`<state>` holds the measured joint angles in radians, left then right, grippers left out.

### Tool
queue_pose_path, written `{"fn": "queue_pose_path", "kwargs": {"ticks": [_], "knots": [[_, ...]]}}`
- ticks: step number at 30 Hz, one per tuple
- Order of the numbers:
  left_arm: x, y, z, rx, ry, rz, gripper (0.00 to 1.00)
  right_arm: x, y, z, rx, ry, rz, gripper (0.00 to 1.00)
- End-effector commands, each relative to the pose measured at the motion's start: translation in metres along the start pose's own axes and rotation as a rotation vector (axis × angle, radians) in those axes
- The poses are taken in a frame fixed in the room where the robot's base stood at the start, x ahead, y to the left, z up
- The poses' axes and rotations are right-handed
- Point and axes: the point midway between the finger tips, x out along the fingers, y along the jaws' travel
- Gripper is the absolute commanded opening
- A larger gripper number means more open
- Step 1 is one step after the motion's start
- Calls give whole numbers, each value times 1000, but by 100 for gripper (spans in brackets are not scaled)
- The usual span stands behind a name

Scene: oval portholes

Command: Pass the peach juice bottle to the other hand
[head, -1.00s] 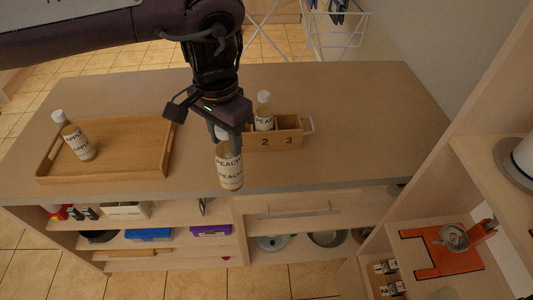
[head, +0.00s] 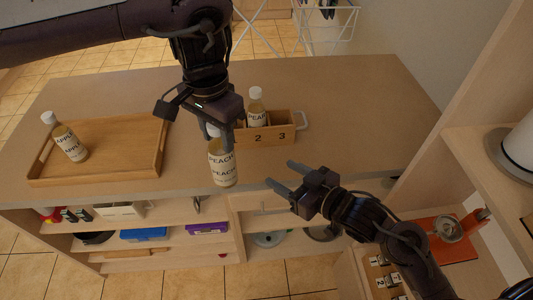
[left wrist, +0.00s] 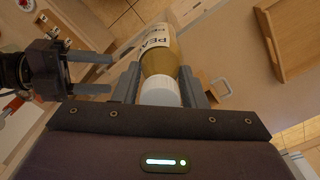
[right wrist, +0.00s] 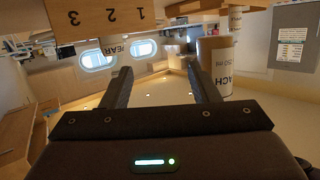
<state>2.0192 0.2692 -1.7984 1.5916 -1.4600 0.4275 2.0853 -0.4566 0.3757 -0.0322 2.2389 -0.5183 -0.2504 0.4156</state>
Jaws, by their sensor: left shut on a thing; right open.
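The peach juice bottle (head: 222,168) has a white cap and a pale label reading PEACH. My left gripper (head: 213,128) is shut on it near the cap and holds it upright at the counter's front edge. In the left wrist view the bottle (left wrist: 162,62) lies between the two fingers. My right gripper (head: 279,177) is open and empty, to the right of the bottle and apart from it. In the right wrist view the bottle (right wrist: 216,66) shows beyond the right finger, not between the fingers.
A wooden tray (head: 140,165) at the left holds an apple bottle (head: 66,138). A numbered wooden box (head: 268,134) with a pear bottle (head: 256,108) stands behind the grippers. The counter's right part is clear. A shelf unit (head: 480,100) rises at the right.

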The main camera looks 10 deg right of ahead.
Motion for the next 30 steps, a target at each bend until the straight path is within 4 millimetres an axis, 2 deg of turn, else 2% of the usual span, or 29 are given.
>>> {"fn": "queue_pose_path", "kwargs": {"ticks": [1, 3, 6, 9, 13, 17, 20, 30], "knots": [[-1, 0, 0, 0, 2, 0, 0, -4, -11, -26, -17, 50, -32, 55], [-1, 0, 0, 0, 2, 0, 0, -10, -26, -57, -30, 109, -75, 55], [-1, 0, 0, 0, 2, 0, 0, -19, -47, -90, -46, 172, -130, 55], [-1, 0, 0, 0, 2, 0, 0, -28, -62, -111, -58, 215, -170, 55], [-1, 0, 0, 0, 2, 0, 0, -32, -72, -124, -65, 240, -197, 55], [-1, 0, 0, 0, 2, 0, 0, -25, -75, -130, -64, 249, -202, 55], [-1, 0, 0, 0, 2, 0, 0, -12, -77, -133, -64, 250, -201, 55], [-1, 0, 0, 0, 2, 0, 0, 49, -90, -148, -63, 248, -201, 55]]}}
